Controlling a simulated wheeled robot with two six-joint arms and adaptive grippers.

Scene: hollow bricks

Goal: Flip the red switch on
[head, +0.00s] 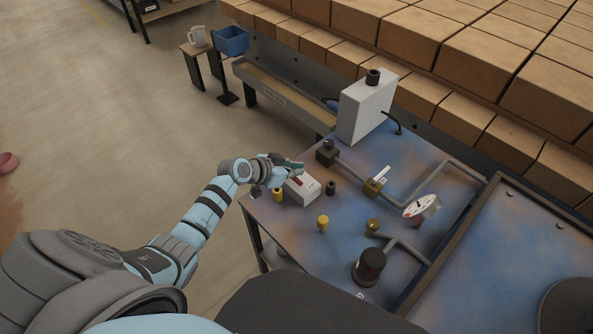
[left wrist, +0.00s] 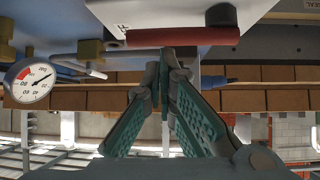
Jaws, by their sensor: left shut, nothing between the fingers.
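The red switch (head: 298,181) is on a small white box (head: 302,193) at the near left corner of the blue-stained table. In the left wrist view it shows as a long red bar (left wrist: 183,37) across the white box face. My left gripper (head: 294,167) is shut and empty, at the far side of the box beside the switch. In the left wrist view its fingertips (left wrist: 166,58) meet just below the red bar, close to it; I cannot tell whether they touch. Whether the switch is on or off is unclear. My right gripper is not in view.
Yellow knobs (head: 323,222), a brass valve (head: 374,187), a pressure gauge (head: 421,207) and a dark cylinder (head: 369,266) stand on the table (head: 289,226). A tall grey box (head: 365,107) stands behind. Stacked bricks (head: 410,93) fill the back right.

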